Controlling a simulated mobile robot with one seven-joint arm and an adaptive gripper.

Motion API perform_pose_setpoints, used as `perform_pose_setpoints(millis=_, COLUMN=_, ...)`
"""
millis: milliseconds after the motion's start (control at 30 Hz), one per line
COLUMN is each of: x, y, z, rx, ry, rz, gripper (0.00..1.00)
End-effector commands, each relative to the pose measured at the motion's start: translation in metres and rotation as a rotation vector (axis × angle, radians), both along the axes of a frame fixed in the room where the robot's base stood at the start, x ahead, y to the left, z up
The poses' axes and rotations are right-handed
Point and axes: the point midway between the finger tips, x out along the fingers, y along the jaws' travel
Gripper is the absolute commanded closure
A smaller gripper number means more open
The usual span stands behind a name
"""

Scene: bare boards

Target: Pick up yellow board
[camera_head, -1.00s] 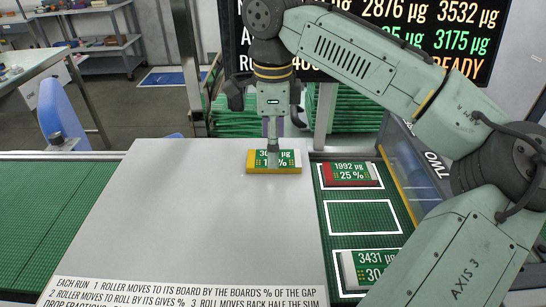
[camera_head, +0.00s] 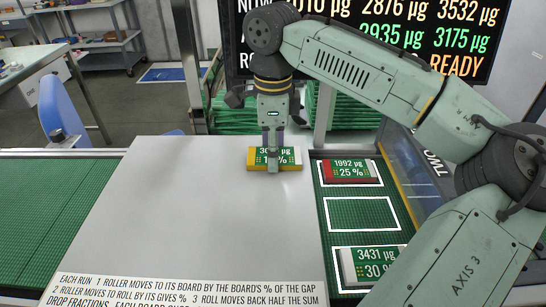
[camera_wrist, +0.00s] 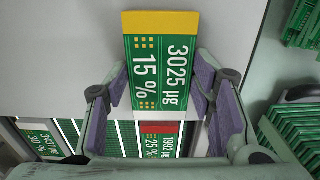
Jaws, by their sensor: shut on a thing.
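The wrist view shows the yellow board (camera_wrist: 160,55) reading 3025 µg and 15 %. My gripper (camera_head: 273,164) points down over the middle of the board. In the wrist view my gripper (camera_wrist: 162,88) has one purple-lined finger on each long side of the board, shut on it. The board appears to rest on the surface.
To the right, a green tray (camera_head: 312,203) has white-outlined slots. A red-ended board (camera_head: 348,171) marked 25 % sits in the back slot and a white-ended board (camera_head: 372,265) marked 30 % in the front one. The middle slot (camera_head: 361,214) is empty. The pale surface (camera_head: 180,215) is otherwise clear.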

Motion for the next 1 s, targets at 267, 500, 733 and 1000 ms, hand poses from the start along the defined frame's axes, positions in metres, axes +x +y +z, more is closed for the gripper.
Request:
perform_pose_setpoints(millis=267, x=0.000, y=0.000, z=0.000, rx=0.000, ry=0.000, rz=0.000, gripper=0.80)
perform_pose_setpoints(millis=500, x=0.000, y=0.000, z=0.001, rx=0.000, ry=0.000, rz=0.000, gripper=0.80)
perform_pose_setpoints(millis=733, x=0.000, y=0.000, z=0.015, rx=0.001, ry=0.000, rz=0.001, gripper=0.80)
perform_pose_setpoints(millis=1000, x=-0.005, y=-0.002, z=0.039, rx=0.001, ry=0.002, rz=0.000, gripper=0.80)
